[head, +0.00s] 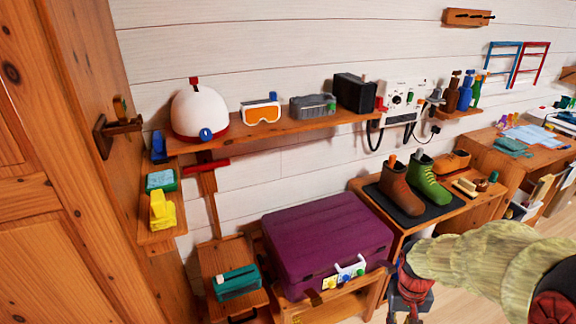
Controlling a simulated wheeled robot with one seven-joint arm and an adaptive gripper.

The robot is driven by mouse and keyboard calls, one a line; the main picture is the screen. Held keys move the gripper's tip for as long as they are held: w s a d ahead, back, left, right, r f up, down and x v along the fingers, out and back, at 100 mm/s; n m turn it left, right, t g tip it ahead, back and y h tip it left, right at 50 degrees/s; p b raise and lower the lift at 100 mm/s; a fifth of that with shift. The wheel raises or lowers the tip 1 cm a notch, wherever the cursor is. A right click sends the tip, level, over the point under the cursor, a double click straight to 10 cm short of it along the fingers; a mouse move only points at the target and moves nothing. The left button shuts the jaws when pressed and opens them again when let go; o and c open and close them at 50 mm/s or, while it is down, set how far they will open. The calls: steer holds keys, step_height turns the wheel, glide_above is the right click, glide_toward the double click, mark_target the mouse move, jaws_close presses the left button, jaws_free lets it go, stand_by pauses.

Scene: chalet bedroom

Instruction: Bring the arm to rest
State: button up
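My arm (485,262) reaches in from the right edge, with a pale yellow-green covering and dark red joints. At its end my gripper (405,312) points down at the bottom of the picture, in front of the low wooden stand and to the right of the purple suitcase. Its dark fingers are small and run to the bottom edge, so I cannot tell whether they are open or shut. I see nothing held in it.
The purple suitcase (322,236) lies on a wooden stand. A bench (458,212) with brown and green boots stands behind my arm. A desk (487,150) stands at right. Floor shows beneath my arm.

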steer(key=s+a+r+t+p, duration=0.1)
steer(key=s+a+r+t, duration=0.1)
steer(key=r, duration=0.6)
steer(key=s+a+r+n+t+p, duration=0.1)
steer(key=s+a+r, duration=0.3)
steer(key=r, duration=0.4)
steer(key=s+a+r+n+t+p, duration=0.1)
steer(key=s+a+r+t, duration=0.1)
steer(key=r, duration=0.6)
steer(key=s+a, duration=0.1)
steer(key=s, duration=0.1)
steer(key=shift+s+a+r+t+y, duration=0.25)
steer(key=shift+s+r+t+y, duration=0.05)
steer(key=shift+s+t+y, duration=0.1)
steer(key=shift+c, duration=1)
